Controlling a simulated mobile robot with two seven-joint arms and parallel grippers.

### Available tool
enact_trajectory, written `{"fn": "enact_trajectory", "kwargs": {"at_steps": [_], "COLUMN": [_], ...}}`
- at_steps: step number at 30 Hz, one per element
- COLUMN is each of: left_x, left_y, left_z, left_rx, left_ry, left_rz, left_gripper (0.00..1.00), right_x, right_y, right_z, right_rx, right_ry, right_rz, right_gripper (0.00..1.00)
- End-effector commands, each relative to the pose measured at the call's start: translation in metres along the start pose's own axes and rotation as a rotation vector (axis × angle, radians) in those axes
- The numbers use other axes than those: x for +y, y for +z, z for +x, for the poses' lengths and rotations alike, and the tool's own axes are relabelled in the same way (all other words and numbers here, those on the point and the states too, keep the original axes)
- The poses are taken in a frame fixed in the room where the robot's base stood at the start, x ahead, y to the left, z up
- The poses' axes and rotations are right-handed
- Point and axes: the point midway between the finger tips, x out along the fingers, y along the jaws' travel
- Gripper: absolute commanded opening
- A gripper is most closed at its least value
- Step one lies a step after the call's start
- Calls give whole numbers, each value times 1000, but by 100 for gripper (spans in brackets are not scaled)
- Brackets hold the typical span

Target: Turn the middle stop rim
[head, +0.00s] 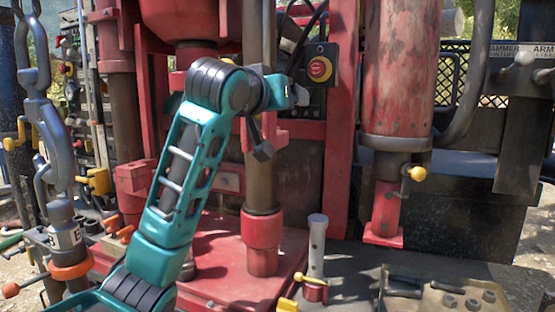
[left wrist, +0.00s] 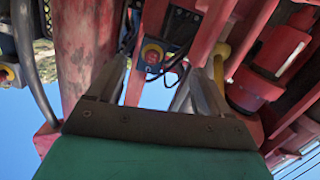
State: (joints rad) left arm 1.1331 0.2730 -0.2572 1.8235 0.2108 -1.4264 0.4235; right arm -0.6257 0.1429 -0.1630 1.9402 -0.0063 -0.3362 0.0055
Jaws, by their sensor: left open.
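The stop (head: 319,68) is a red button with a yellow rim on a dark box at the upper middle of the head view. In the left wrist view the stop (left wrist: 153,56) shows between my two fingers. My left gripper (left wrist: 158,72) is open, with its fingers apart and nothing seen between them but the background. In the head view the left gripper (head: 289,93) is seen in part, to the left of and a little below the stop. I cannot tell the exact gap to the stop. My right gripper is not in view.
A red-brown vertical pipe (head: 261,185) stands beside my wrist. A large worn red cylinder (head: 398,75) hangs to the right of the stop. Black cables (head: 297,45) run close to the stop box on its left. A tool tray (head: 425,303) lies low at the right.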

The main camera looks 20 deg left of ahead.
Motion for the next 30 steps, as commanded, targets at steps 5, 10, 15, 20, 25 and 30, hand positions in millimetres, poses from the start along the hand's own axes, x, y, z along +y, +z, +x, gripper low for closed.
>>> {"fn": "enact_trajectory", "kwargs": {"at_steps": [5,10,15,20,25,30], "left_x": [-2,-4,-6,-6,-6,-6], "left_y": [37,69,92,103,105,105], "left_z": [6,9,10,10,10,10], "left_rx": [-56,-103,-139,-155,-158,-158], "left_ry": [-3,-6,-7,-7,-7,-7], "left_rz": [15,29,39,44,45,45], "left_gripper": [79,79,79,79,79,79], "right_x": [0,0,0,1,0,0], "right_y": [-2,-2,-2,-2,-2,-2], "right_z": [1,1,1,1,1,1], "right_rx": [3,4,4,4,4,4], "right_ry": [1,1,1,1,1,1], "right_rz": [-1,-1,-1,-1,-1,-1], "right_gripper": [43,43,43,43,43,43]}}
